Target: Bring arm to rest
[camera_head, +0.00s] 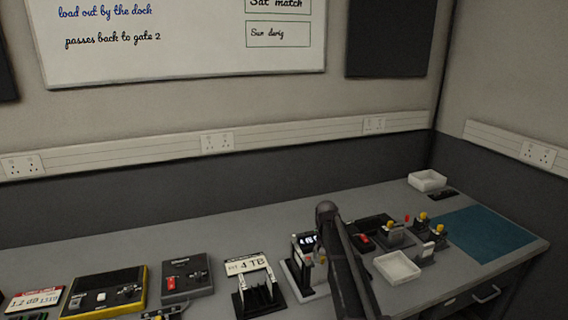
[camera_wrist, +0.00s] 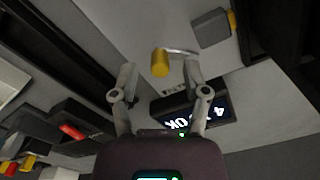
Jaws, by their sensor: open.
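My arm (camera_head: 343,255) shows in the head view as a dark link rising in front of the bench, right of centre. My gripper (camera_wrist: 160,72) shows in the wrist view with its two fingers spread apart. A yellow cylinder (camera_wrist: 160,62) with a thin metal rod appears between the fingertips. I cannot tell how far it is from them, and I see no finger closed on it. A lit display (camera_wrist: 195,115) shows behind the right finger. In the head view my gripper cannot be made out.
The grey bench (camera_head: 190,228) carries a lit display unit (camera_head: 307,242), a 4 TB stand (camera_head: 250,268), a yellow-edged case (camera_head: 105,290) and a dark device (camera_head: 187,276). White trays (camera_head: 397,267) and yellow-topped parts (camera_head: 421,217) stand to the right. A teal mat (camera_head: 485,233) lies bare.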

